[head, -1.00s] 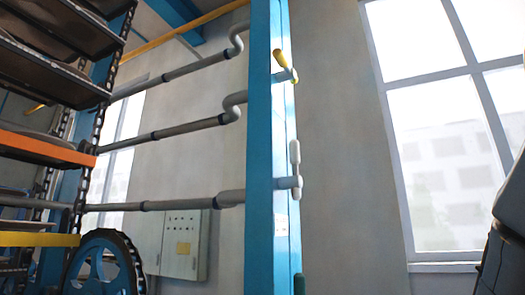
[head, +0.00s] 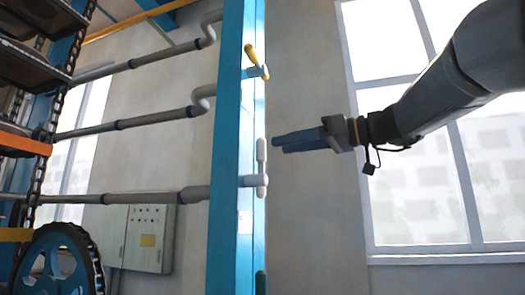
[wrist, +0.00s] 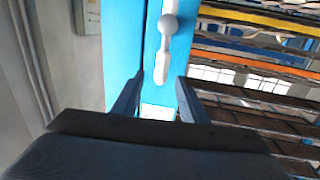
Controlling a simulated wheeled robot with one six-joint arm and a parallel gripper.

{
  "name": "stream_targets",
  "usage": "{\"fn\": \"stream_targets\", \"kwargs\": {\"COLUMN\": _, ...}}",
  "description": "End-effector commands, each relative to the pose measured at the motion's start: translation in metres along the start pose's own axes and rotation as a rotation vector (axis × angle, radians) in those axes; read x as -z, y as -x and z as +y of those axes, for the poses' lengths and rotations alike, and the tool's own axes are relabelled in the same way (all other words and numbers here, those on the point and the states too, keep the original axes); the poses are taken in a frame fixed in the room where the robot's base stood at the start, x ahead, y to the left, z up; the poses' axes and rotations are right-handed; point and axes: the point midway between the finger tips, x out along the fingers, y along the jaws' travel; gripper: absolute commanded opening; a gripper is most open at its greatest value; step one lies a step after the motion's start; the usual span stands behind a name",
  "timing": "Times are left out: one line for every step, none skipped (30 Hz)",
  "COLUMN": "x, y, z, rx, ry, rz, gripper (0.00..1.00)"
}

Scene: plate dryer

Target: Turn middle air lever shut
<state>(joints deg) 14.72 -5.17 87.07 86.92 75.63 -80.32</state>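The middle air lever is white (head: 262,155) and sits on the blue column (head: 229,150) between a yellow lever (head: 255,58) above and a green one (head: 261,283) below. Its handle stands upright above its hub, parallel to the column. My gripper (head: 278,144) is just right of the handle in the head view, pointing at the column. In the wrist view, my gripper (wrist: 160,76) has its two fingers apart with nothing between them. The white lever (wrist: 165,45) shows beyond the fingertips, its handle end roughly in line with the gap. Contact is not visible.
Grey pipes (head: 150,122) run left from the column. A grey control box (head: 147,238) hangs on the wall behind. Racks with a chain and a blue wheel (head: 55,265) stand at left. The space right of the column, before the wall and window (head: 425,190), holds only my arm.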

Motion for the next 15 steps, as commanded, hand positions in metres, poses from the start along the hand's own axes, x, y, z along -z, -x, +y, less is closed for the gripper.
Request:
{"fn": "stream_targets", "kwargs": {"x": 0.007, "y": 0.0, "z": -0.003, "rx": 0.007, "ry": 0.015, "rz": 0.012, "gripper": 0.39}}
{"fn": "stream_targets", "kwargs": {"x": 0.009, "y": -0.002, "z": -0.004, "rx": 0.009, "ry": 0.02, "rz": 0.016, "gripper": 0.39}}
{"fn": "stream_targets", "kwargs": {"x": 0.011, "y": -0.005, "z": -0.004, "rx": 0.011, "ry": 0.024, "rz": 0.019, "gripper": 0.39}}
{"fn": "stream_targets", "kwargs": {"x": 0.012, "y": -0.008, "z": -0.005, "rx": 0.012, "ry": 0.025, "rz": 0.02, "gripper": 0.39}}
{"fn": "stream_targets", "kwargs": {"x": 0.012, "y": -0.012, "z": -0.005, "rx": 0.013, "ry": 0.024, "rz": 0.019, "gripper": 0.39}}
{"fn": "stream_targets", "kwargs": {"x": 0.012, "y": -0.017, "z": -0.005, "rx": 0.013, "ry": 0.023, "rz": 0.019, "gripper": 0.39}}
{"fn": "stream_targets", "kwargs": {"x": 0.012, "y": -0.022, "z": -0.006, "rx": 0.013, "ry": 0.022, "rz": 0.018, "gripper": 0.39}}
{"fn": "stream_targets", "kwargs": {"x": 0.012, "y": -0.027, "z": -0.006, "rx": 0.014, "ry": 0.021, "rz": 0.018, "gripper": 0.39}}
{"fn": "stream_targets", "kwargs": {"x": 0.012, "y": -0.034, "z": -0.005, "rx": 0.013, "ry": 0.02, "rz": 0.018, "gripper": 0.39}}
{"fn": "stream_targets", "kwargs": {"x": 0.012, "y": -0.039, "z": -0.005, "rx": 0.013, "ry": 0.02, "rz": 0.018, "gripper": 0.39}}
{"fn": "stream_targets", "kwargs": {"x": 0.012, "y": -0.043, "z": -0.005, "rx": 0.013, "ry": 0.02, "rz": 0.017, "gripper": 0.39}}
{"fn": "stream_targets", "kwargs": {"x": 0.012, "y": -0.049, "z": -0.006, "rx": 0.012, "ry": 0.02, "rz": 0.017, "gripper": 0.39}}
{"fn": "stream_targets", "kwargs": {"x": 0.012, "y": -0.053, "z": -0.006, "rx": 0.012, "ry": 0.02, "rz": 0.017, "gripper": 0.39}}
{"fn": "stream_targets", "kwargs": {"x": 0.012, "y": -0.057, "z": -0.005, "rx": 0.011, "ry": 0.02, "rz": 0.017, "gripper": 0.39}}
{"fn": "stream_targets", "kwargs": {"x": 0.012, "y": -0.062, "z": -0.005, "rx": 0.01, "ry": 0.02, "rz": 0.017, "gripper": 0.39}}
